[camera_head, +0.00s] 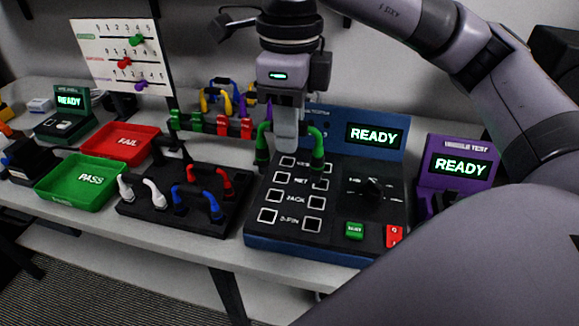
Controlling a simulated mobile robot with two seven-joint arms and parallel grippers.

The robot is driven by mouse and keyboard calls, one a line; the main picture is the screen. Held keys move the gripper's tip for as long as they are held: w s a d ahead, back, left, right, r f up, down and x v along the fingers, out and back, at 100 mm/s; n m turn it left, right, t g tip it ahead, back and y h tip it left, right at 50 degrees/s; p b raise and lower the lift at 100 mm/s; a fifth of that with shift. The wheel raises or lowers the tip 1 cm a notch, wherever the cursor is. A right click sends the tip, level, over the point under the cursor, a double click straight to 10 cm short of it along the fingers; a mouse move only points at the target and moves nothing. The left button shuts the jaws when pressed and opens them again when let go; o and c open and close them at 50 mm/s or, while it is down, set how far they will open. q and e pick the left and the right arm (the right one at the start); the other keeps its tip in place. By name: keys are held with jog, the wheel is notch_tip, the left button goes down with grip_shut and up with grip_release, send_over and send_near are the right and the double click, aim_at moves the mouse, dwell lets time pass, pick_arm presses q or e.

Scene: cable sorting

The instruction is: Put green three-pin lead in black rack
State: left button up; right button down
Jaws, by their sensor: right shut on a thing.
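My right gripper (287,143) points down over the back left of the blue tester and is shut on the green lead (318,145). The lead's two green ends hang down on either side of the gripper; its middle is hidden behind the fingers. I cannot tell whether its ends touch the tester. The black rack (142,211) lies left of the tester and holds a white lead (154,190), a blue lead (200,195) and a red lead (217,182). My left gripper is not in view.
The blue tester (384,136) shows READY, with labelled square sockets and a green button (354,230). A purple tester (455,190) stands right. A green PASS tray (84,185) and a red FAIL tray (122,140) are left. Behind, a stand holds colored leads (221,125).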

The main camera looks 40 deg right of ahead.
notch_tip(320, 180, up, 8)
jog(key=shift+f+p, duration=0.15)
jog(key=shift+p, duration=0.75)
notch_tip(320, 180, up, 3)
jog(key=p, duration=0.3)
